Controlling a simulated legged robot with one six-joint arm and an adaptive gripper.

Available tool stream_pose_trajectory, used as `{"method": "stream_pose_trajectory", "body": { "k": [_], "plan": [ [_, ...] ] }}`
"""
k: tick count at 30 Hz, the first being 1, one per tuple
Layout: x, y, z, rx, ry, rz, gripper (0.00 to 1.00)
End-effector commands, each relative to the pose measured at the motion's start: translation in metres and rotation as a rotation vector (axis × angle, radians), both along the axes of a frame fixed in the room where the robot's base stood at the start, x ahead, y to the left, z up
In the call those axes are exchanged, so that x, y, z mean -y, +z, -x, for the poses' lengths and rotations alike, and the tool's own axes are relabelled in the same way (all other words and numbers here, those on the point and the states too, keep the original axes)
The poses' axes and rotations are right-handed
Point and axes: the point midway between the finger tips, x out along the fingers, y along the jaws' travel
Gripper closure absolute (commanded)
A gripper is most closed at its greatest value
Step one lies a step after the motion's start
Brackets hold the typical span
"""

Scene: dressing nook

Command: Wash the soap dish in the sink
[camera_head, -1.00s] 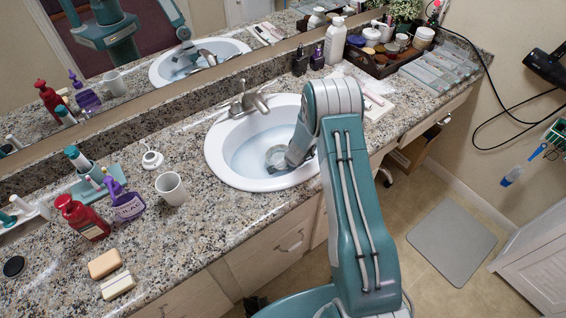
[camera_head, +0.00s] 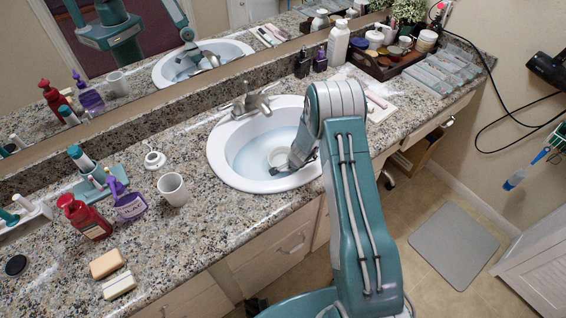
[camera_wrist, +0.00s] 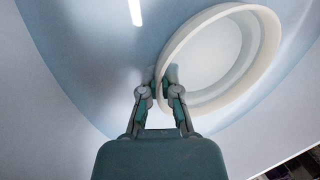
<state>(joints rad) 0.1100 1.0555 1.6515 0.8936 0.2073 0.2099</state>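The soap dish (camera_head: 279,157) is a round, pale dish in the white sink (camera_head: 216,160), whose basin looks bluish, as if it holds water. In the wrist view the soap dish (camera_wrist: 262,45) shows a cream rim and a whitish inside and looks tilted. My gripper (camera_wrist: 167,85) reaches down into the basin, with its two fingers at the dish's near rim, one on each side of the wall; it looks shut on it. In the head view my gripper (camera_head: 297,160) is partly hidden by my arm. The faucet (camera_head: 246,100) stands behind the basin.
A white mug (camera_head: 173,190), a red pump bottle (camera_head: 83,216), a purple bottle (camera_head: 127,203) and soap bars (camera_head: 107,264) stand left of the sink. A tray of jars (camera_head: 378,65) and a white bottle (camera_head: 337,43) are at the back right. The counter's front edge runs below the sink.

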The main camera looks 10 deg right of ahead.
Motion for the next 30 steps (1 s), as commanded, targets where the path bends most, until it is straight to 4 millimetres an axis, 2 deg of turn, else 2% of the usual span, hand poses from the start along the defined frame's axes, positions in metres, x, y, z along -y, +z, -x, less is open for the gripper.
{"method": "stream_pose_trajectory", "body": {
  "k": [5, 30],
  "plan": [
    [0.0, 0.002, 0.0, 0.0, 0.0, 0.0, 1.0],
    [0.0, 0.06, 0.0, 0.001, 0.001, 0.0, 1.0]
  ]
}}
